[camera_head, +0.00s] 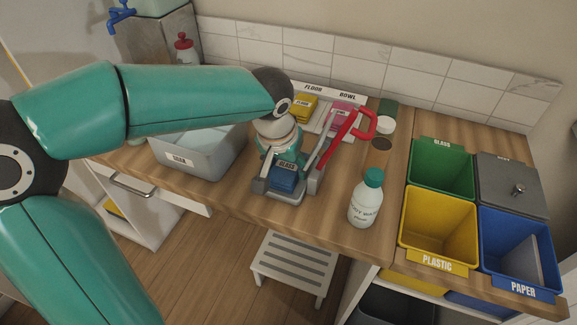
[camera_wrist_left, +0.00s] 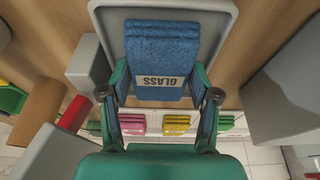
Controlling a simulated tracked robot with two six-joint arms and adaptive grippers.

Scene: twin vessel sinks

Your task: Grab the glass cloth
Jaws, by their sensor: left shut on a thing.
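The glass cloth (camera_head: 282,179) is a blue folded cloth labelled GLASS, in the front part of a grey tray (camera_head: 262,188) on the wooden counter. In the left wrist view the blue cloth (camera_wrist_left: 160,50) lies between the two fingers of my left gripper (camera_wrist_left: 160,82), with its label facing the camera. My left gripper (camera_head: 281,158) reaches down over the tray and is shut on the blue cloth. The cloth still appears to be within the tray's outline. My right gripper is in neither view.
A yellow FLOOR cloth (camera_head: 302,107) and a pink BOWL cloth (camera_head: 343,116) lie behind. A red-handled grey tool (camera_head: 350,135) stands right beside the tray. A grey basin (camera_head: 200,160) is left, a teal-capped bottle (camera_head: 366,203) right, and sorting bins (camera_head: 438,225) further right.

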